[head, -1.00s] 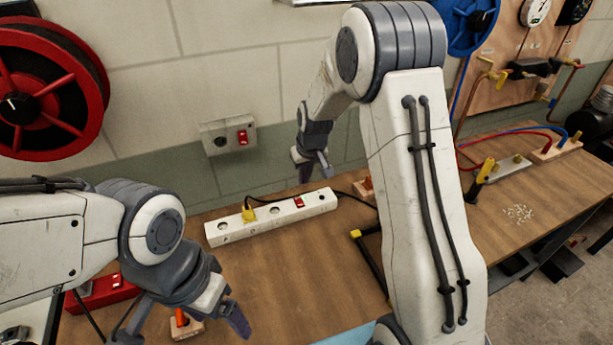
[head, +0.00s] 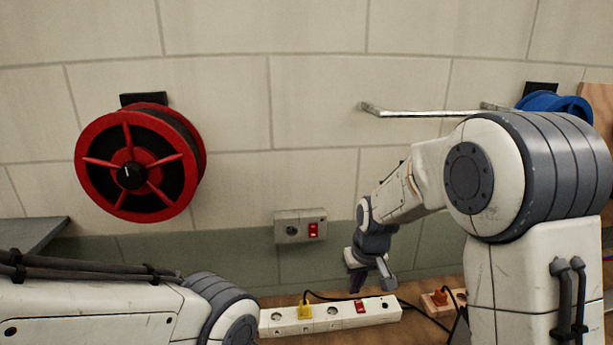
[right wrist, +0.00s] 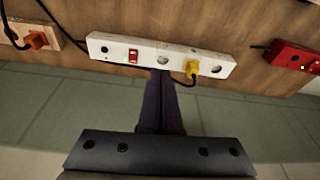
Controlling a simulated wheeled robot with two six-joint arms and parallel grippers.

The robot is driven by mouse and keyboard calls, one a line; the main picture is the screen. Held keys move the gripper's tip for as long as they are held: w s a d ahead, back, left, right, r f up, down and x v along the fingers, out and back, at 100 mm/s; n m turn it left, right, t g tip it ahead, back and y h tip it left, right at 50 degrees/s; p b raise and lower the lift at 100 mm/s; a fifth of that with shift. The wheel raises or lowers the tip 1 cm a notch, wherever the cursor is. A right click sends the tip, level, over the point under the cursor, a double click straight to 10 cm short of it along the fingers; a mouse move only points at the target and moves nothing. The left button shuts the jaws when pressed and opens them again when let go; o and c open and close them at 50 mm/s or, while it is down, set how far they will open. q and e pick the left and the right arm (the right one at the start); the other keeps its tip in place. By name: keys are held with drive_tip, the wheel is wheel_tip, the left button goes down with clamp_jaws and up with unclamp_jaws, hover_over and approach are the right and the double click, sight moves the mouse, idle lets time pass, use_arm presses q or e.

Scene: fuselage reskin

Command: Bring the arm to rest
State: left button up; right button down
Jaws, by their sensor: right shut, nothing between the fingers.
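My right arm rises at the right of the head view and bends over toward the wall. Its gripper (head: 370,277) hangs just above and behind the white power strip (head: 345,319). In the right wrist view the dark fingers (right wrist: 162,82) lie together with nothing between them, pointing at the strip (right wrist: 118,50). I cannot tell whether they touch it. My left arm shows at the lower left of the head view. Its gripper is below the picture's edge.
A yellow plug (head: 305,310) sits in the strip, with a black cable. An orange plug (head: 440,296) is to the right. A wall socket (head: 300,226), a red reel (head: 138,165) and a metal rail (head: 425,112) are on the wall. A red box (right wrist: 292,57) shows in the wrist view.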

drive_tip(key=s+a+r+n+g, duration=0.15)
drive_tip(key=s+a+r, duration=0.25)
drive_tip(key=s+a, duration=0.55)
drive_tip(key=s+n+g, duration=0.1)
drive_tip(key=s+n, duration=0.2)
drive_tip(key=s, duration=1.7)
drive_tip(key=shift+d+r+n, duration=0.15)
drive_tip(key=shift+n, duration=0.2)
drive_tip(key=shift+w, duration=0.1)
